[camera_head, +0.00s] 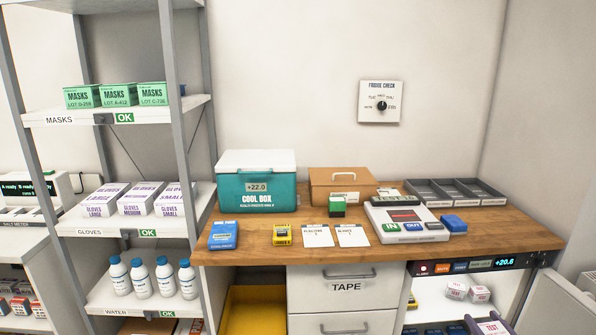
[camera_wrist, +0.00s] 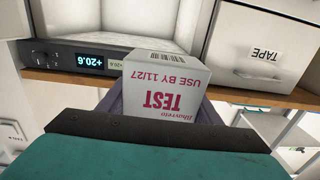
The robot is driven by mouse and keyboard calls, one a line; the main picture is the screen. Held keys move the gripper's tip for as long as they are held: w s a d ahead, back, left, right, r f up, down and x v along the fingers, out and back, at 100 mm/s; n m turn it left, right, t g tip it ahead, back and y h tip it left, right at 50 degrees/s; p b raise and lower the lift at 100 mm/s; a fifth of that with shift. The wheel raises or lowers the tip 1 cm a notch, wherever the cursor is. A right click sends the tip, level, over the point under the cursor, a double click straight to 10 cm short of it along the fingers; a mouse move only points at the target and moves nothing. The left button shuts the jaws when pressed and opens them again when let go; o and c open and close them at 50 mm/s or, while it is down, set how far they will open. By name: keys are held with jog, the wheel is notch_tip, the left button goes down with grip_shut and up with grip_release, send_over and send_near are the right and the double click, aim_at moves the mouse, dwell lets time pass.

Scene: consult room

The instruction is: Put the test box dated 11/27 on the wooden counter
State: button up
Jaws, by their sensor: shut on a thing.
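A white test box (camera_wrist: 165,90) with pink lettering reads "TEST" and "USE BY 11/27", upside down in the wrist view. My gripper (camera_wrist: 163,104) is shut on it, with purple-grey fingers at its sides. In the head view the held test box (camera_head: 493,328) shows only partly at the bottom edge, lower right, below the counter's height. The wooden counter (camera_head: 480,240) spans the middle and right of the head view. Two more test boxes, one on the left (camera_head: 456,291) and one on the right (camera_head: 479,293), sit in the lit compartment under it; their dates are too small to read.
On the counter stand a teal cool box (camera_head: 257,190), a brown case (camera_head: 330,185), a grey divided tray (camera_head: 455,190), a white device (camera_head: 403,222), a blue block (camera_head: 453,223) and cards. Bare wood shows at the right front. The display panel (camera_head: 480,265) runs under the counter edge.

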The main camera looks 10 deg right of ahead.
jog(key=shift+s+d, duration=0.25)
jog(key=shift+d, duration=0.05)
jog(key=w+a+r+n+g+y, duration=0.2)
jog(key=w+a+n+y, duration=0.1)
jog(key=a, duration=1.2)
jog(key=w+a+r+n+g+y, duration=0.3)
jog(key=a+y, duration=0.4)
jog(key=a, duration=0.8)
jog(key=w+a+r+n+g+y, duration=0.2)
jog(key=w+a+n+y, duration=0.3)
jog(key=a, duration=1)
jog(key=shift+w+a+r+g, duration=0.15)
jog(key=shift+w+g, duration=0.15)
